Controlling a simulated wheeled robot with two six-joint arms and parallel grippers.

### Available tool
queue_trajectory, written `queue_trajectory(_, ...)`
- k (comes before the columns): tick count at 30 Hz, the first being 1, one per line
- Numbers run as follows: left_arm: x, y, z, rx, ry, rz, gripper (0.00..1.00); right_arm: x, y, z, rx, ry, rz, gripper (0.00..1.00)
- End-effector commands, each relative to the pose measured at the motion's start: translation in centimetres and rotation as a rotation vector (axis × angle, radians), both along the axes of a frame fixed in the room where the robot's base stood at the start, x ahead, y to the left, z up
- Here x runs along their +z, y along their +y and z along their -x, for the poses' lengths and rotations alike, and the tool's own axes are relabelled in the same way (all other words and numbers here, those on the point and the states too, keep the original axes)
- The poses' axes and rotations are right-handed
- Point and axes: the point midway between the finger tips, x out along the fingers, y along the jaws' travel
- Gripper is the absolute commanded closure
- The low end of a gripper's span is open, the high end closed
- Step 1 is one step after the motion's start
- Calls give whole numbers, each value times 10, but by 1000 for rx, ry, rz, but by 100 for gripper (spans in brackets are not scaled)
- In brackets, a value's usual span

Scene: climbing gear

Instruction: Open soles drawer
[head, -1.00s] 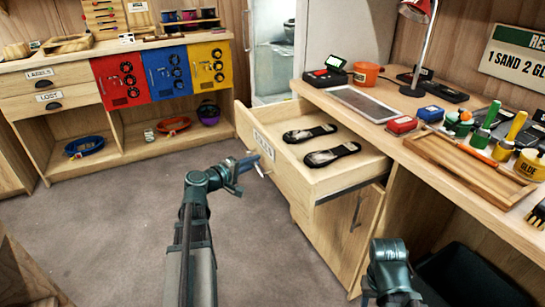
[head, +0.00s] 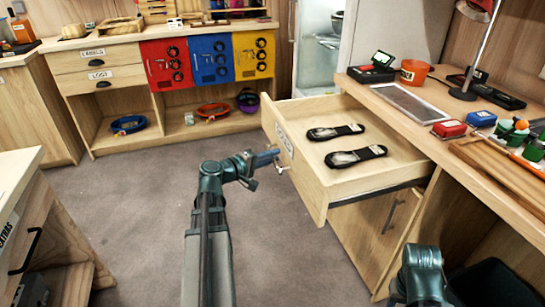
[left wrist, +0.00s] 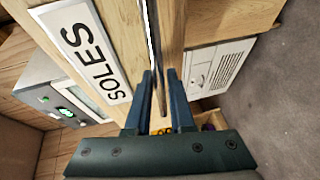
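The soles drawer (head: 298,172) is pulled out from under the right workbench. Two dark shoe soles (head: 335,132) lie in it. Its front carries a white SOLES label, which reads clearly in the left wrist view (left wrist: 83,50). My left gripper (head: 277,158) is at the drawer front, by the thin metal handle (head: 286,170). In the left wrist view its two fingers (left wrist: 160,95) stand apart, with the narrow bar of the handle between them; contact is unclear. My right arm shows at the bottom right, its fingers out of sight.
A cupboard door (head: 385,228) is below the drawer. The workbench (head: 425,150) holds a lamp, an orange pot (head: 413,72) and a grey mat. A cabinet labelled EXTRAS (head: 25,215) stands at the near left. The grey floor (head: 150,200) between is clear.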

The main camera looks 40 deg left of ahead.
Motion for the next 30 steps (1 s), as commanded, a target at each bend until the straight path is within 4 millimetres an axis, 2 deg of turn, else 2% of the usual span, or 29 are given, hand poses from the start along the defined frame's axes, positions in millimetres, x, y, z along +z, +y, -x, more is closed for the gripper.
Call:
queue_trajectory(9, 0, 0, 1, 1, -1, 1, 73, 0, 0, 0, 0, 0, 0, 50)
queue_trajectory(13, 3, 3, 11, 3, -1, 1, 73, 3, 0, 0, 0, 0, 0, 50)
queue_trajectory(24, 18, 22, 84, 5, 0, 0, 73, 18, 1, 0, -1, 1, -3, 50)
queue_trajectory(30, 23, 31, 115, 4, 0, 0, 73, 23, 1, 0, -1, 1, -4, 50)
